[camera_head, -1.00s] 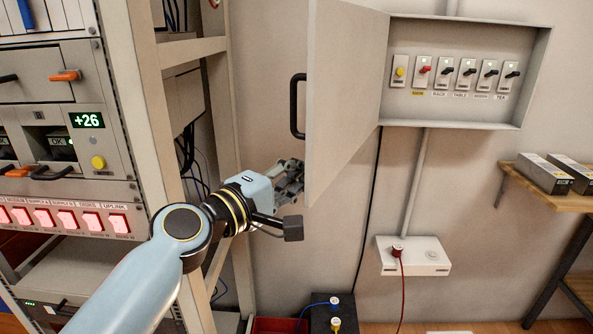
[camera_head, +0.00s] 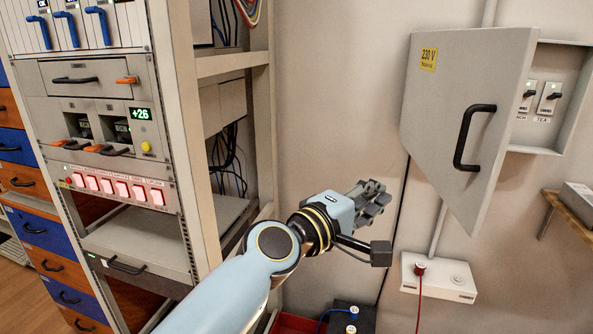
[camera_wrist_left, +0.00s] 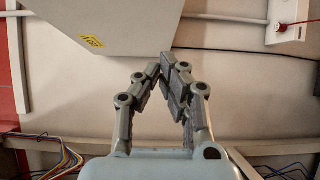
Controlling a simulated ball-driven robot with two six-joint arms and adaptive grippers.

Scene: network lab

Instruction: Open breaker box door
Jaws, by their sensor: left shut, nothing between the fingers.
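The breaker box door (camera_head: 440,115) is grey, with a yellow 230 V label and a black handle (camera_head: 474,137) on its outer face. It stands partly open, hiding most of the breaker box (camera_head: 572,95); two switches show past its free edge. My left gripper (camera_head: 378,196) is shut and empty, below and left of the door, apart from the handle. In the left wrist view, the fingers (camera_wrist_left: 168,75) come together below the door (camera_wrist_left: 125,22), whose yellow label shows. The handle is not visible there. My right gripper is not in view.
An equipment rack (camera_head: 180,150) stands close on the left. A white socket box (camera_head: 438,277) with a red cable is on the wall below the door. A wooden shelf (camera_head: 570,212) is at the right. Bare wall lies between rack and door.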

